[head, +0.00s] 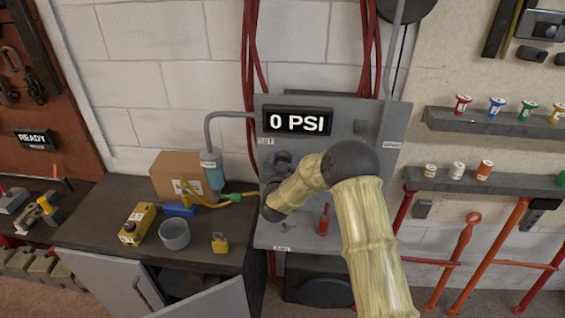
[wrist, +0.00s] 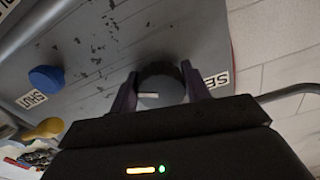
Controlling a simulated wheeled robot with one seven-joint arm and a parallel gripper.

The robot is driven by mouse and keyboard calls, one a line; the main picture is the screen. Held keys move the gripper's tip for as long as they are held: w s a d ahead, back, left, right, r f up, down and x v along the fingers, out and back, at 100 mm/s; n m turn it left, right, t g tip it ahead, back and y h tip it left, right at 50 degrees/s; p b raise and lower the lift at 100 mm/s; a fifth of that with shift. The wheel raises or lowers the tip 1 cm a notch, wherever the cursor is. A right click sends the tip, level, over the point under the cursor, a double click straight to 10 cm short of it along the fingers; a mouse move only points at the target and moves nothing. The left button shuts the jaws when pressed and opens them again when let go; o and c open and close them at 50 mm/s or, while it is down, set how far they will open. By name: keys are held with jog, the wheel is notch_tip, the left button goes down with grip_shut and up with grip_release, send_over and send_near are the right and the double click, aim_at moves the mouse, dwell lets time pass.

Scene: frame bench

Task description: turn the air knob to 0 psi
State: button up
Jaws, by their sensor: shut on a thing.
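The air knob (wrist: 160,88) is a dark round knob with a light pointer mark on its face, set on the grey panel (wrist: 90,60). In the wrist view it sits between the two fingers of my gripper (wrist: 160,94), which is shut on it. A label, partly covered by a finger, is beside it. In the head view my gripper (head: 277,172) is at the left side of the panel (head: 350,225), and my arm hides the knob. The display (head: 297,122) above reads "0 PSI".
A blue knob (wrist: 46,79) is on the same panel. A red-handled part (head: 323,220) is low on the panel. On the bench (head: 95,222) at left are a cardboard box (head: 170,172), a grey cup (head: 174,234), a yellow box (head: 137,224) and a yellow padlock (head: 220,243).

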jog(key=n+b, duration=0.3)
jog(key=shift+f, duration=0.25)
jog(key=n+b, duration=0.1)
jog(key=n, duration=0.2)
jog(key=shift+b, duration=0.4)
jog(key=n+b, duration=0.1)
jog(key=n, duration=0.5)
jog(key=shift+d+r+n+b, duration=0.2)
jog(key=shift+n+b, duration=0.1)
jog(key=shift+b, duration=0.1)
jog(key=n, duration=0.5)
jog(key=shift+r, duration=0.1)
jog(key=n+p, duration=0.1)
jog(key=n, duration=0.4)
jog(key=shift+r+n, duration=0.1)
jog(key=shift+n, duration=0.2)
jog(key=o, duration=1)
jog(key=shift+c, duration=0.2)
jog(key=shift+s, duration=0.15)
